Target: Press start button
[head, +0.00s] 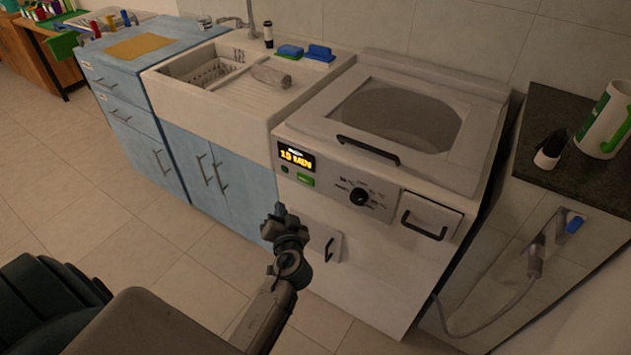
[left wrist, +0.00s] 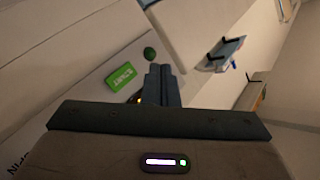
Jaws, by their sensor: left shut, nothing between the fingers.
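A white washing machine (head: 350,255) stands in the middle of the head view. Its front panel has a lit display (head: 296,159) with yellow text, a green rectangular button (head: 305,179) with small lettering, a small round dark green button (head: 284,169) and a black dial (head: 359,196). My left gripper (head: 280,209) is shut and empty, pointing up in front of the machine, below the panel. In the left wrist view the shut fingers (left wrist: 161,72) appear between the green rectangular button (left wrist: 121,76) and the round green button (left wrist: 149,53). Whether they touch the panel cannot be told.
A sink (head: 215,72) over blue cabinets (head: 220,165) stands left of the machine. At right, a dark counter (head: 570,120) holds a white and green mug (head: 604,125). A cable (head: 485,328) hangs near the machine's right side. The tiled floor (head: 120,215) at left is clear.

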